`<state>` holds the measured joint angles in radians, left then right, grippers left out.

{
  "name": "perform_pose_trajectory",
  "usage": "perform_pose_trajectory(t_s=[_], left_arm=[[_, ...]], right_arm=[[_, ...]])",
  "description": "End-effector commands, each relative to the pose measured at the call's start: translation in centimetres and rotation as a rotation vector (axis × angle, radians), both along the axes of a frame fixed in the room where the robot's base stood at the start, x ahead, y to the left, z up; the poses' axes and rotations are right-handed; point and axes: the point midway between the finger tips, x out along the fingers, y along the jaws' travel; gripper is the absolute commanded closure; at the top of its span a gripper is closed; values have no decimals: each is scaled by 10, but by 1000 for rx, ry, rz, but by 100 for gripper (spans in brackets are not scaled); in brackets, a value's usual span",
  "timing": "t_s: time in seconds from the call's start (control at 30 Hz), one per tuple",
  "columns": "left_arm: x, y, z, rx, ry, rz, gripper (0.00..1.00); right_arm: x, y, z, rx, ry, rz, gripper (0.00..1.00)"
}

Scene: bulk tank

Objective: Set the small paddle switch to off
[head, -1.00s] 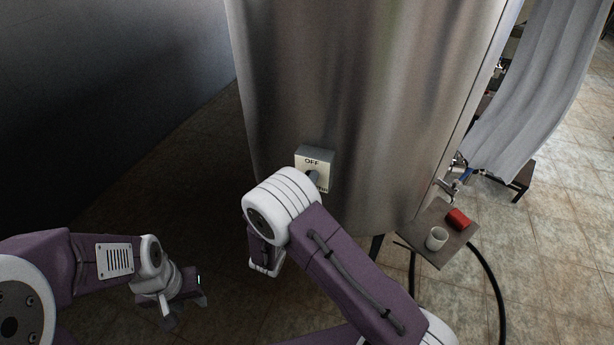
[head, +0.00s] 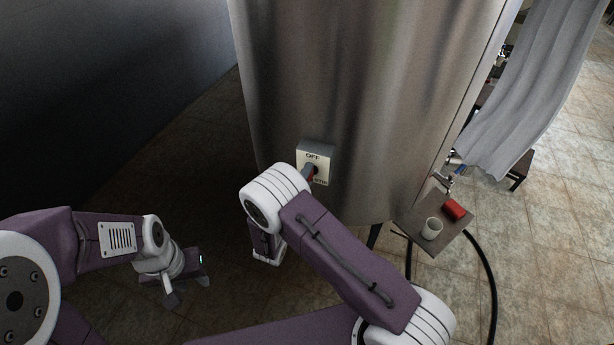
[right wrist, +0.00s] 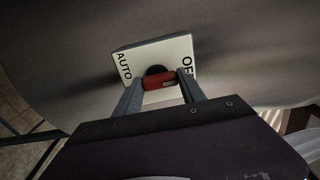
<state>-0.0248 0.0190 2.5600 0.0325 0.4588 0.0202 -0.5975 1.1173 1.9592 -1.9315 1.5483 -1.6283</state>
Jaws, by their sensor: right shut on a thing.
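The paddle switch has a pale plate (head: 316,157) on the front of the steel tank, with OFF printed at its top in the head view. In the right wrist view the plate (right wrist: 186,48) shows AUTO on the left and OFF on the right. Its red paddle (right wrist: 158,82) sits on a dark round hub between the fingers of my right gripper (right wrist: 164,85), which is shut on it.
The curved steel tank (head: 350,80) fills the middle. A small shelf (head: 421,243) at right holds a white cup (head: 432,228) and a red object (head: 454,210), beneath a tap (head: 446,181). A black hose (head: 488,270) curves to the floor. A grey curtain (head: 530,100) hangs at right.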

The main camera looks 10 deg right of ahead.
Motion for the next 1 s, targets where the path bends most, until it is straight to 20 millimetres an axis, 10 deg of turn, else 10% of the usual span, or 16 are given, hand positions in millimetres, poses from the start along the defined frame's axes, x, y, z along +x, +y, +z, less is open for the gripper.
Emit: perform_pose_trajectory(t_s=[0.37,0.4,0.47,1.0], left_arm=[[0,0,0,0,0,0,64],[0,0,0,0,0,0,64],[0,0,0,0,0,0,64],[0,0,-12,0,0,0,64]], right_arm=[[0,0,-1,-3,5,1,93],[0,0,-1,-3,5,1,47],[0,0,-1,-3,5,1,31],[-34,27,-3,-2,4,8,31]])
